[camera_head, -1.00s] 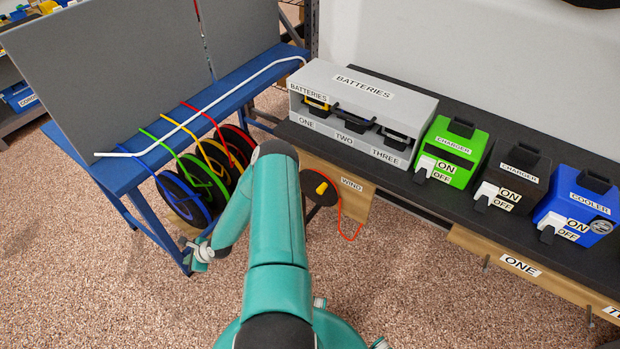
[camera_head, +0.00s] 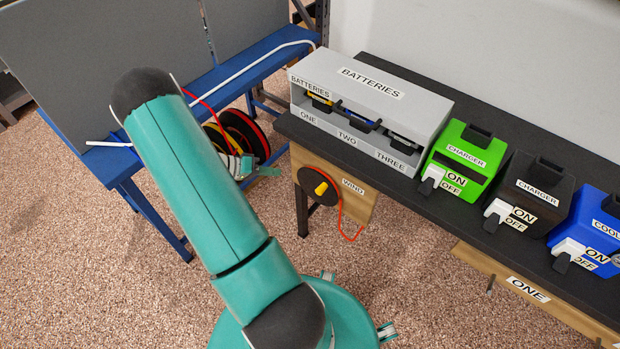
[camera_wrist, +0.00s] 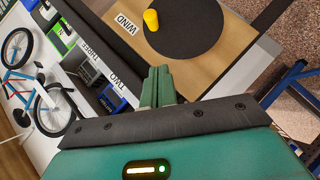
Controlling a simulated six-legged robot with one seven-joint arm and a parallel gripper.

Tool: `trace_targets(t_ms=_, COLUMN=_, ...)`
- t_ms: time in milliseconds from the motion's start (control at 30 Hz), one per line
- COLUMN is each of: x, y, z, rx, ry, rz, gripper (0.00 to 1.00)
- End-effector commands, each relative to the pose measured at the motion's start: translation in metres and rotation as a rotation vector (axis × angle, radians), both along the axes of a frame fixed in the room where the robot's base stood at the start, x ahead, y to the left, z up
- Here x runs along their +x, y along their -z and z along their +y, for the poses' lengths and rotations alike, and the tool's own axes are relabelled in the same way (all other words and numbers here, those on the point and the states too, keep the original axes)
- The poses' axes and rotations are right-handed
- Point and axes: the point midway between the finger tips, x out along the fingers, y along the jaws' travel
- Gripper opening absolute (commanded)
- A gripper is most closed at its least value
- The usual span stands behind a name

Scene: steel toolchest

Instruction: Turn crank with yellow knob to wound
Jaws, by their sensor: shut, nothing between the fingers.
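The crank is a dark round disc (camera_head: 312,177) with a yellow knob (camera_head: 321,189), mounted on a wooden panel marked WIND (camera_head: 353,187) below the bench's left end. A red cord (camera_head: 342,222) hangs from it. In the wrist view the disc (camera_wrist: 190,28) and the knob (camera_wrist: 151,20) lie ahead of the fingers, beside the WIND label. My gripper (camera_head: 272,170) is partly hidden behind my arm and sits left of the crank. In the wrist view my gripper (camera_wrist: 159,76) is shut and empty, its fingers side by side. The tips appear apart from the knob.
A dark bench (camera_head: 447,205) carries a grey batteries box (camera_head: 350,155), a green charger (camera_head: 461,160), a black charger (camera_head: 530,192) and a blue cooler (camera_head: 590,225). A blue rack (camera_head: 150,215) with spools (camera_head: 245,135) stands left, close to my gripper. The carpet in front is open.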

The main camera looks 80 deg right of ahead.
Motion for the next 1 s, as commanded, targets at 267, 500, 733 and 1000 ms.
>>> trace_targets(t_ms=267, x=-0.018, y=0.005, z=-0.003, rx=-0.001, ry=-0.002, rz=0.020, gripper=0.00)
trace_targets(t_ms=500, x=-0.056, y=0.024, z=-0.022, rx=-0.002, ry=0.000, rz=0.016, gripper=0.00)
trace_targets(t_ms=733, x=-0.090, y=0.045, z=-0.032, rx=0.001, ry=-0.002, rz=0.017, gripper=0.00)
trace_targets(t_ms=1000, x=-0.108, y=0.059, z=-0.026, rx=-0.002, ry=-0.003, rz=0.015, gripper=0.00)
